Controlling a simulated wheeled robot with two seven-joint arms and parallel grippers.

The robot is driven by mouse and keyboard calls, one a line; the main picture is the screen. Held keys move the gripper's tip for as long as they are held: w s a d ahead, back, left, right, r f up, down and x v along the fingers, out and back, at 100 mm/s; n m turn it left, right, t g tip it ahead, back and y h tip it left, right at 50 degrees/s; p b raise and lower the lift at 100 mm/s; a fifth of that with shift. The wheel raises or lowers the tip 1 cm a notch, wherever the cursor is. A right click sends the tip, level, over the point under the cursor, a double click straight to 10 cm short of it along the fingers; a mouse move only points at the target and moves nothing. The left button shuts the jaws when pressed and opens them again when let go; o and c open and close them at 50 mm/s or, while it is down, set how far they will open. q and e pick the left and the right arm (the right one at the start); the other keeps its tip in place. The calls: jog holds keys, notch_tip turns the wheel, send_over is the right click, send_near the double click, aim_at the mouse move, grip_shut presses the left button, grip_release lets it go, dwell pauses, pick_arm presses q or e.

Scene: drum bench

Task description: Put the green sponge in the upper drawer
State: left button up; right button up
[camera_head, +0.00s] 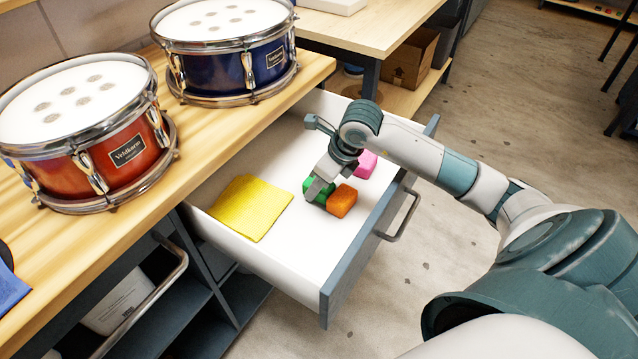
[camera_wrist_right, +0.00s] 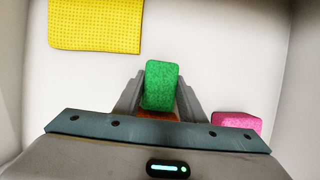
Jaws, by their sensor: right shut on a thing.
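The green sponge (camera_head: 322,189) is inside the open upper drawer (camera_head: 283,286) in the head view. My right gripper (camera_head: 318,192) reaches down into the drawer and is shut on the green sponge. In the right wrist view the green sponge (camera_wrist_right: 161,85) sits between the two fingers of the gripper (camera_wrist_right: 160,92). I cannot tell whether the sponge touches the drawer floor. My left gripper is in neither view.
In the drawer, an orange sponge (camera_head: 342,201) is right beside the green one, a pink sponge (camera_head: 366,164) lies further back and a yellow cloth (camera_head: 250,207) lies to the left. Red (camera_head: 115,160) and blue (camera_head: 232,75) drums stand on the bench. The drawer's front middle is bare.

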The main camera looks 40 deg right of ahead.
jog(key=o, duration=1)
jog(key=v, duration=1.2)
